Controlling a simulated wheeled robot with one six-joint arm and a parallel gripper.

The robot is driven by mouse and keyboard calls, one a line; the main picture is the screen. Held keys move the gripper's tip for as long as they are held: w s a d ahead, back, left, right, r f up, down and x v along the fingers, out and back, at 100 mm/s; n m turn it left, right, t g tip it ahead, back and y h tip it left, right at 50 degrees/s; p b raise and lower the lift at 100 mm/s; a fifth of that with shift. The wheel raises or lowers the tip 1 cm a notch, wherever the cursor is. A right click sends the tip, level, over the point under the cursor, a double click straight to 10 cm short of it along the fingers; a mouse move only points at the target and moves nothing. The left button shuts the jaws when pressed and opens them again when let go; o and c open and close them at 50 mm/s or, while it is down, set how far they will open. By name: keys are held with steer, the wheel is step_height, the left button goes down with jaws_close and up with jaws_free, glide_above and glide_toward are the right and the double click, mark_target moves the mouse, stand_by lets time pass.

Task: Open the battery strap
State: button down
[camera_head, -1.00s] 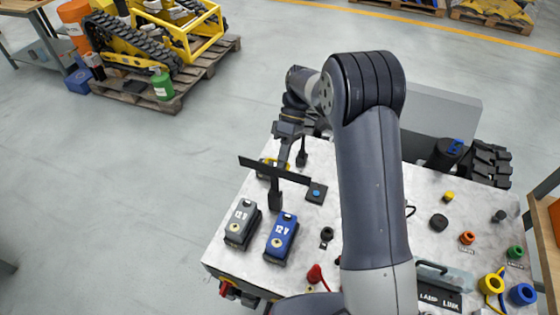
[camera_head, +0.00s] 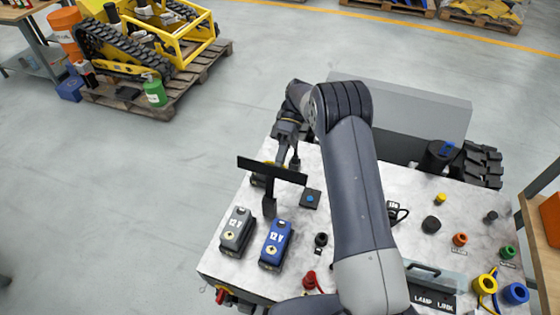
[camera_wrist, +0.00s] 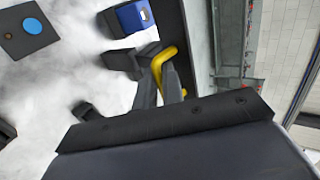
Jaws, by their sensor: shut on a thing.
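In the wrist view, a bright yellow bent handle (camera_wrist: 163,62), which I take to be part of the battery strap, stands near the table edge. My gripper (camera_wrist: 164,84) is shut on it, with a dark finger on each side. The lower part of the handle is hidden by the fingers. In the head view, my arm reaches to the table's far left part, and the wide dark crossbar there blocks most of the grip. Whether the strap is loose cannot be seen.
A grey 12 V battery (camera_head: 237,232) and a blue 12 V battery (camera_head: 277,244) stand side by side nearer the front. A black block with a blue button (camera_head: 310,199) sits to the right. Plugs and coloured rings fill the table's right.

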steer(key=shift+s+f, duration=0.1)
steer(key=shift+f, duration=0.15)
steer(key=c, duration=1.7)
jaws_free()
steer(key=shift+a, duration=0.2)
steer(key=shift+o, duration=0.9)
steer(key=shift+r, duration=0.15)
steer(key=shift+d, duration=0.1)
steer(key=shift+r, duration=0.1)
